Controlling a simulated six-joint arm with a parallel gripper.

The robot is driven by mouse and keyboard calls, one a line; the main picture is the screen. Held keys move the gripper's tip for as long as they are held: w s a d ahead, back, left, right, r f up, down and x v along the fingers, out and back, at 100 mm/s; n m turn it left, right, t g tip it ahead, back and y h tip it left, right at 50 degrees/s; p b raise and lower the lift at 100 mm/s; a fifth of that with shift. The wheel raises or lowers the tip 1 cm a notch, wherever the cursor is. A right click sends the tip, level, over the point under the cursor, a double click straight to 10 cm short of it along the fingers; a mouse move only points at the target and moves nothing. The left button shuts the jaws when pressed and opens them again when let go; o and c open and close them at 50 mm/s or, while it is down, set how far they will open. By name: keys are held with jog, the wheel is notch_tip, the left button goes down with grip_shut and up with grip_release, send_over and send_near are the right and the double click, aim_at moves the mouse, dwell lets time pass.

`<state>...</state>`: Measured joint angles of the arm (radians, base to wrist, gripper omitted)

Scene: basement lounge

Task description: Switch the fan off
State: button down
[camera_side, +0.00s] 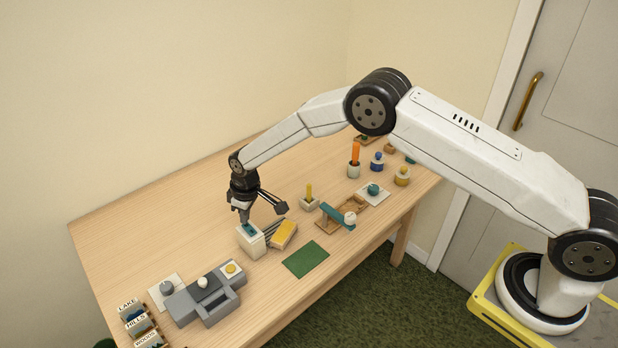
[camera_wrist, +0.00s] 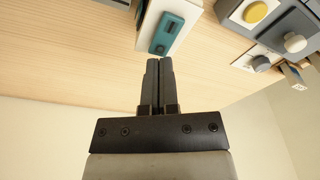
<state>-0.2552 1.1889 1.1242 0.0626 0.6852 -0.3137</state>
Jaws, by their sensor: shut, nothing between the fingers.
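A white box (camera_side: 251,243) with a teal rocker-like switch (camera_side: 249,229) on its top stands on the table. The teal switch (camera_wrist: 168,34) also shows in the wrist view, with two darker parts on it. My gripper (camera_side: 244,219) points down just above the box, its fingers shut and empty. In the wrist view the closed fingertips (camera_wrist: 158,62) are close to the box's edge, beside the switch; I cannot tell whether they touch. Dark thin slats (camera_side: 273,230) show right of the box, but I cannot make out a fan clearly.
A grey unit (camera_side: 207,298) with a white knob and yellow button is at front left. A green mat (camera_side: 306,260) lies to the right. The table (camera_side: 170,225) behind left is clear.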

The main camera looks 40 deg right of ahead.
aim_at(250, 225)
jog(key=shift+f, duration=0.8)
dwell(0.7)
jog(key=shift+r, duration=3.5)
jog(key=s+d+r+m, duration=0.3)
jog(key=s+d+r, duration=0.65)
jog(key=s, duration=0.25)
jog(key=s+d+r+m, duration=0.1)
jog(key=s+d, duration=0.2)
jog(key=s, duration=0.6)
jog(key=s+d+m+t, duration=0.1)
jog(key=s+d+m, duration=0.1)
jog(key=s, duration=0.7)
jog(key=shift+d+r+h, duration=0.4)
jog(key=shift+d, duration=0.3)
